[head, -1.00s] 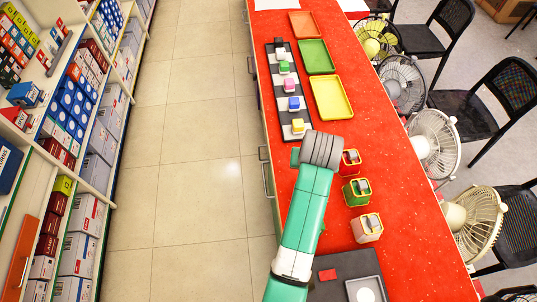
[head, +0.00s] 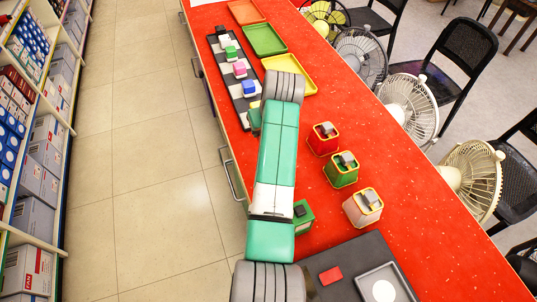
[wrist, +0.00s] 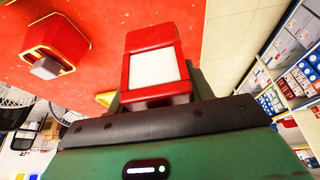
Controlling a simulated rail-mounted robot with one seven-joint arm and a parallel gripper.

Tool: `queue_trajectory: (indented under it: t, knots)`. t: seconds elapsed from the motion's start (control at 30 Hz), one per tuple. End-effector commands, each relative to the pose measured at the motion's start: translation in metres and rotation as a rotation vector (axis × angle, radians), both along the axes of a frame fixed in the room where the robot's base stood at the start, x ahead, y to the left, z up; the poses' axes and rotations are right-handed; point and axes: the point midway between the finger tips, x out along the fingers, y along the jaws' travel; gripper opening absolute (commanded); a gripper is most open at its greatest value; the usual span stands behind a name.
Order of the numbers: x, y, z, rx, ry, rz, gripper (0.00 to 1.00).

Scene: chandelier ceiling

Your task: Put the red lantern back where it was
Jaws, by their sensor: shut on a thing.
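A red block-like thing with a white panel, likely the red lantern (wrist: 152,40), is held in my gripper (wrist: 155,98) in the wrist view. The gripper's green fingers are shut on it, and the red counter (wrist: 100,12) lies behind it. In the head view my arm hides the lantern and most of the gripper; only a green part shows left of the arm's far end, beside the checkered strip (head: 222,62). I cannot tell whether the lantern touches the counter.
Red (head: 322,140), green (head: 341,171) and pink (head: 362,209) containers with grey things stand right of my arm. The strip bears several coloured cubes. Orange (head: 240,12), green (head: 262,40) and yellow (head: 300,66) trays lie beyond. Fans (head: 410,105) line the right edge.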

Motion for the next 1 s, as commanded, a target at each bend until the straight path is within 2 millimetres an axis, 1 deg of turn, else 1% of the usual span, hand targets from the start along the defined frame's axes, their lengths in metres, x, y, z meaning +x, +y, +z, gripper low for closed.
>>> queue_trajectory:
  t: [0.03,0.1,0.27,0.37,0.5,0.53,0.87,0.9,0.97,1.0]
  knots:
    - [0.0,0.0,-0.014,0.0,0.0,0.0,0.09]
    - [0.0,0.0,-0.026,0.0,0.0,0.0,0.09]
    - [0.0,0.0,-0.031,0.001,-0.002,0.0,0.09]
    - [0.0,0.0,-0.046,0.001,-0.001,-0.001,0.09]
    - [0.0,0.0,-0.075,0.0,0.0,-0.001,0.09]
    - [0.0,0.0,-0.078,0.001,-0.001,-0.001,0.09]
    - [0.0,0.0,-0.08,0.0,-0.001,-0.001,0.09]
    - [0.0,0.0,-0.082,0.0,0.0,-0.001,0.53]
    - [0.0,0.0,-0.081,0.0,0.0,-0.001,0.65]
    - [0.0,0.0,-0.081,0.0,0.0,-0.001,0.72]
